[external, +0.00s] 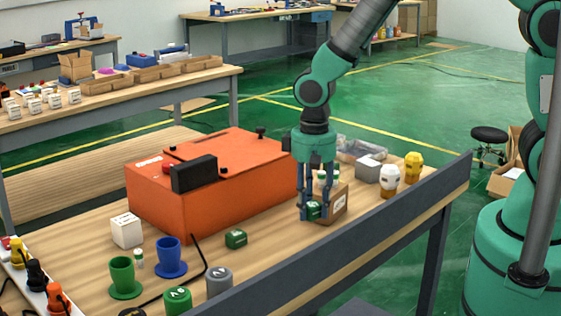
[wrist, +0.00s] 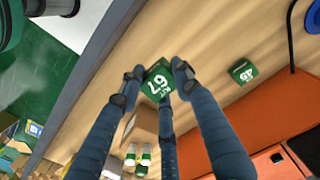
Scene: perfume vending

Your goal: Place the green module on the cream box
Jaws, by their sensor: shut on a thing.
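My gripper (external: 314,208) is shut on a green module (external: 315,210), a small cube with white print. In the wrist view the fingers of my gripper (wrist: 157,82) close around this green module (wrist: 158,79). It is held at the near side of a brown cardboard box (external: 338,202); I cannot tell whether they touch. A second green module (external: 236,239), also in the wrist view (wrist: 242,71), lies on the table in front of the orange case. A cream-white box (external: 127,231) stands at the table's left, by the orange case's front corner.
The large orange case (external: 215,180) fills the table's middle. Blue (external: 170,258) and green (external: 122,277) cups, a grey canister (external: 219,280) and a black cable are at front left. A grey-white box (external: 368,168) and white and yellow heads are at right. A dark rail (external: 370,230) edges the table.

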